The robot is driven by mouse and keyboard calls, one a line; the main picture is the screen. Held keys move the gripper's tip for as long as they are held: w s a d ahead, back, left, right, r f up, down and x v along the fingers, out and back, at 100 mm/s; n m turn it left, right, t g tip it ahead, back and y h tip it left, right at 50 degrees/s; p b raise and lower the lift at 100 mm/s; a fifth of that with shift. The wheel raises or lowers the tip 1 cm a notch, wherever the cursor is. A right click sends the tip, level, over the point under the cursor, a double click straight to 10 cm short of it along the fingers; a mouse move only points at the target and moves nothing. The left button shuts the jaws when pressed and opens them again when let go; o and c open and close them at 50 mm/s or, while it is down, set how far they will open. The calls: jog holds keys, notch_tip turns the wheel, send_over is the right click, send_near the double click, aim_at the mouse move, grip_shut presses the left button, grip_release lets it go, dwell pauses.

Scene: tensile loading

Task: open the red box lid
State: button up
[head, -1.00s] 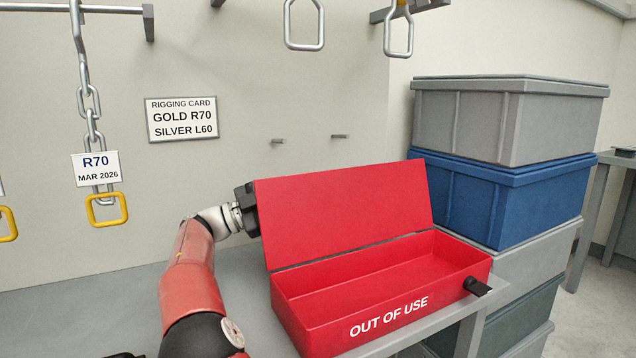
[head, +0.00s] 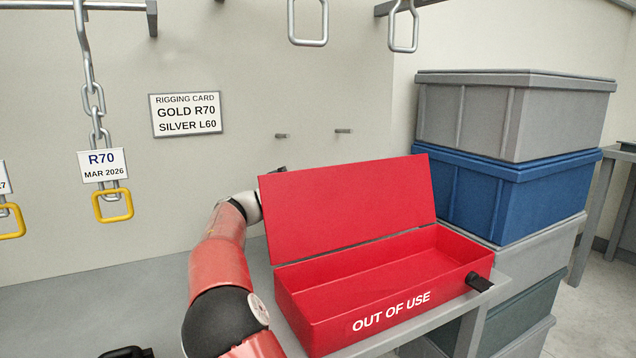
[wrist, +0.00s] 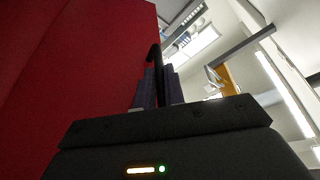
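The red box (head: 400,322), marked OUT OF USE, sits on the grey bench. Its lid (head: 350,205) stands raised at the back, tilted rearward, with the empty interior showing. My arm reaches behind the lid's left side, and most of my gripper is hidden there; a small dark part shows at the lid's upper left corner. In the wrist view the lid (wrist: 65,60) fills the left side, close beside my gripper (wrist: 157,85). The fingers are close together, with a dark curved piece between them. I cannot tell whether it is gripped.
Stacked grey (head: 515,115) and blue (head: 500,195) crates stand right of the box. A black latch (head: 479,282) sticks out at the box's right front. A chain with an R70 tag (head: 102,165) hangs at left. The bench left of my arm is mostly clear.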

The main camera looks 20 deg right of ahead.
grip_shut()
jog(key=b, duration=0.2)
jog(key=shift+s+f+m+b, duration=0.1)
jog(key=shift+s+m+b, duration=0.25)
jog(key=shift+m, duration=0.05)
jog(key=shift+s+m+g+b, duration=0.2)
jog(key=shift+m+g+b, duration=0.15)
jog(key=shift+b, duration=0.35)
jog(key=shift+s+r+m+y+b, duration=0.4)
jog(key=shift+s+r+m+b, duration=0.1)
jog(key=shift+b, duration=0.5)
jog(key=shift+s+r, duration=0.25)
jog(key=shift+r, duration=0.05)
jog(key=shift+g, duration=0.35)
jog(key=o, duration=0.7)
grip_release()
